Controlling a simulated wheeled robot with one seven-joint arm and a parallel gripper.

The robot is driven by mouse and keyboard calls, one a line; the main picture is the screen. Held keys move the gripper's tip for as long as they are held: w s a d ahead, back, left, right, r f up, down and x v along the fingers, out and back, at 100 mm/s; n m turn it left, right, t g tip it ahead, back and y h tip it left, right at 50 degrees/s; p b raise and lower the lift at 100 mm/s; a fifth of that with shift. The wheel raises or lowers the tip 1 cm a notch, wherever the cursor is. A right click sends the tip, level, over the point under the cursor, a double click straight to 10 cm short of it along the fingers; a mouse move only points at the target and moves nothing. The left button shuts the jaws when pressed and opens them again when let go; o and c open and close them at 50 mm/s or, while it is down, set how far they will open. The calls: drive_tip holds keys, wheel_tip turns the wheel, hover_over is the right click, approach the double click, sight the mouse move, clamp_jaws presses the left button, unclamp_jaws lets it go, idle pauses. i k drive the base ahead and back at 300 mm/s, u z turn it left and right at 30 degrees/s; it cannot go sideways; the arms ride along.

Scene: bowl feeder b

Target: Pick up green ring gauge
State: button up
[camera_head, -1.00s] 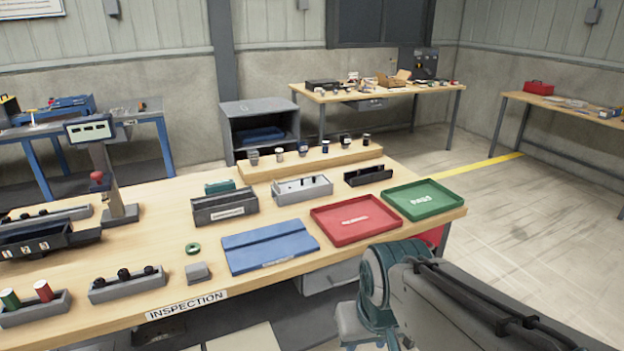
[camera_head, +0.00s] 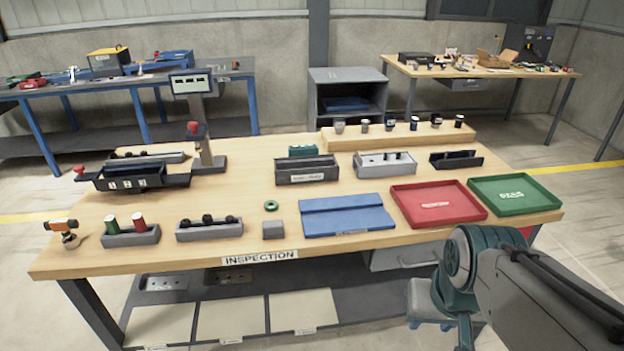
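The green ring gauge (camera_head: 271,206) lies flat on the wooden inspection table (camera_head: 160,262), left of the blue mat (camera_head: 346,217) and just behind a small grey block (camera_head: 273,230). Its centre hole shows. Nothing touches it from above. My arm reaches in at the lower right, in front of the table's right end.
Left of the ring stand a grey rack with black knobs (camera_head: 209,230) and a rack with green and red cylinders (camera_head: 131,234). A dark box (camera_head: 307,172) is behind. Red (camera_head: 438,218) and green (camera_head: 514,208) trays lie right. Bare wood surrounds the ring.

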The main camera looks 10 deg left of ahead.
sight(270, 205)
drive_tip(key=u, duration=0.65)
drive_tip(key=i, duration=1.3)
drive_tip(key=z, duration=0.05)
